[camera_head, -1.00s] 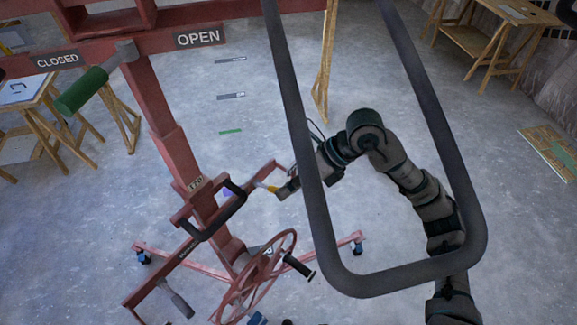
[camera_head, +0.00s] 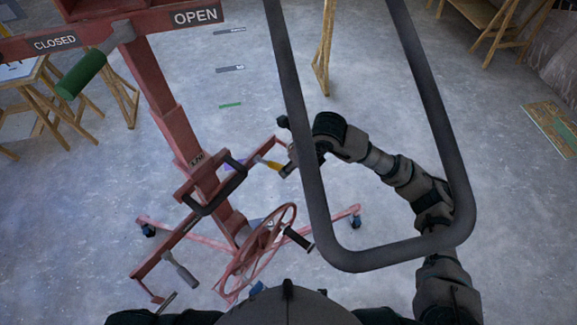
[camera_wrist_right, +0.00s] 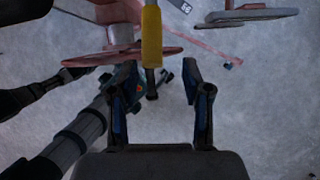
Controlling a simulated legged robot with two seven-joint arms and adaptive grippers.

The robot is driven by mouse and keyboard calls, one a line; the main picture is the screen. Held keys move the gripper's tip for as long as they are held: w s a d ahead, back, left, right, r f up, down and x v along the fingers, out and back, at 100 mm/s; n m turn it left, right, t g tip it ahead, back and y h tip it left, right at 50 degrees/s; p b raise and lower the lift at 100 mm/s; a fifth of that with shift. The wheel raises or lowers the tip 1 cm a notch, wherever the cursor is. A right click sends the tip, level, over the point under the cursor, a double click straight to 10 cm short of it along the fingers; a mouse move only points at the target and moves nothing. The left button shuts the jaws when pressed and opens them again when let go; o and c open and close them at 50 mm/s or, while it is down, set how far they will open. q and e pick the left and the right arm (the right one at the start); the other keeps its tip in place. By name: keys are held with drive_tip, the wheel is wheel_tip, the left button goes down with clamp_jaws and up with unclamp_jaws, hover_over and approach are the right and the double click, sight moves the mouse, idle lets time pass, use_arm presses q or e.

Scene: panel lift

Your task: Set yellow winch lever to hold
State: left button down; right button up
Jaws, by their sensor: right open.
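The yellow winch lever (camera_head: 271,164) sticks out from the end of a red arm on the right of the lift's mast in the head view. In the right wrist view the yellow lever (camera_wrist_right: 151,45) hangs upright at the top centre. My right gripper (camera_wrist_right: 159,70) is open, with one finger on each side of the picture's centre. In the head view the right gripper (camera_head: 289,166) is beside the lever's outer end, partly behind the dark frame. My left gripper is not in view.
The red lift (camera_head: 174,115) carries CLOSED and OPEN signs, a green handle (camera_head: 81,75) and a red handwheel (camera_head: 262,250) with a black grip. A dark tubular frame (camera_head: 316,190) crosses in front of my right arm. Wooden trestles stand behind; grey floor is open between.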

sight(282, 167)
drive_tip(key=shift+w+a+f, duration=0.2)
drive_tip(key=shift+a+f, duration=0.6)
drive_tip(key=shift+f, duration=0.1)
drive_tip(key=shift+a+f, duration=0.3)
drive_tip(key=shift+a, duration=0.35)
drive_tip(key=shift+d, duration=0.5)
drive_tip(key=c, duration=0.6)
drive_tip(key=shift+d, duration=0.15)
clamp_jaws()
drive_tip(key=shift+w, duration=0.1)
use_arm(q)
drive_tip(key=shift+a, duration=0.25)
